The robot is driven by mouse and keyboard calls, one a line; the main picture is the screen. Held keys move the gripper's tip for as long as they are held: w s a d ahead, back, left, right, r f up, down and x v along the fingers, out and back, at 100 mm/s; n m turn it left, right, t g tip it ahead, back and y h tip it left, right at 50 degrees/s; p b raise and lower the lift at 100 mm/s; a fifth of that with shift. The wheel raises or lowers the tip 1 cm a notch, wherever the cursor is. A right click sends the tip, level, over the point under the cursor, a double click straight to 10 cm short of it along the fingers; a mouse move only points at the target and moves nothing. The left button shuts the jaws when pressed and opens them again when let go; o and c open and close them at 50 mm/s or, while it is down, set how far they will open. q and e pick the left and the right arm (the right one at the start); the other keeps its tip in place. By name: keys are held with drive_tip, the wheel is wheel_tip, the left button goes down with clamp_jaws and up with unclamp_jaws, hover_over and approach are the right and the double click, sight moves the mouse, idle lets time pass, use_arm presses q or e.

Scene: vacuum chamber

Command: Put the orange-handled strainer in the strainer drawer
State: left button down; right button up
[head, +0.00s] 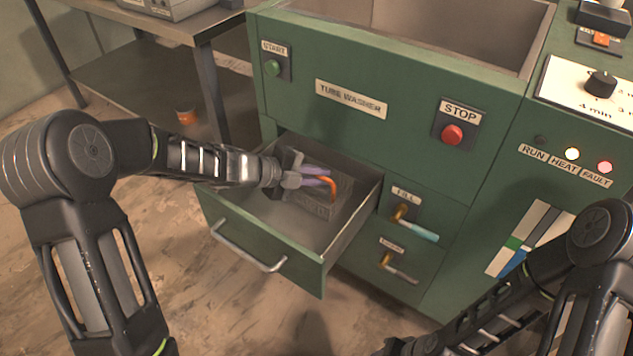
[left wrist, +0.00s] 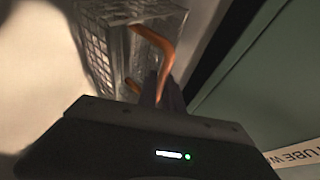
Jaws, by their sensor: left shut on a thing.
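The orange-handled strainer is a metal mesh basket (head: 338,198) with an orange handle (head: 331,187). It is inside the open drawer (head: 245,232) of the green tube washer; whether it touches the drawer floor I cannot tell. My left gripper (head: 318,176) is shut on the orange handle, with its purple fingers over the drawer. In the left wrist view the handle (left wrist: 158,48) runs down to the fingers, and the mesh basket (left wrist: 112,40) shows beyond them. My right arm comes in at the lower right; its gripper is out of the picture.
The tube washer (head: 290,85) has a red stop button (head: 452,134), a green start button (head: 272,68), and fill and drain valve levers (head: 415,228) right of the drawer. The drawer handle (head: 247,250) faces front. A metal table (head: 150,70) stands at the back left.

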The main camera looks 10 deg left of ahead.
use_arm(q)
drive_tip(key=shift+a+f, duration=0.15)
drive_tip(key=shift+f, duration=0.55)
drive_tip(key=shift+r, duration=0.15)
use_arm(e)
drive_tip(key=shift+f, duration=0.4)
drive_tip(key=shift+f, duration=0.1)
use_arm(q)
drive_tip(key=c, duration=1.5)
unclamp_jaws()
drive_tip(key=shift+s, duration=0.1)
